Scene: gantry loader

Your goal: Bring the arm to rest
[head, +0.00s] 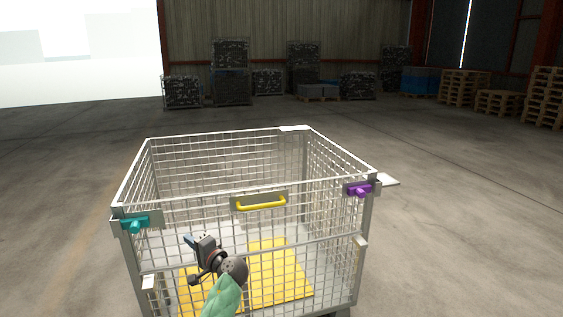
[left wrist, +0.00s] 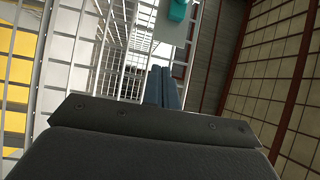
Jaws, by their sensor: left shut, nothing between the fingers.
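My left gripper (head: 189,241) is in front of the near mesh wall of a wire cage (head: 290,131), low and left of the middle in the head view. Its fingers are together with nothing between them. In the left wrist view the closed fingers (left wrist: 162,87) point along the cage mesh (left wrist: 114,62). I cannot tell whether they touch the mesh. My right gripper is in neither view.
The cage has a yellow handle (head: 261,204), a teal latch (head: 135,224) at left and a purple latch (head: 360,190) at right. A yellow panel (head: 280,275) shows through the mesh. Pallets (head: 463,87) and loaded crates (head: 183,92) stand far back. Open floor surrounds the cage.

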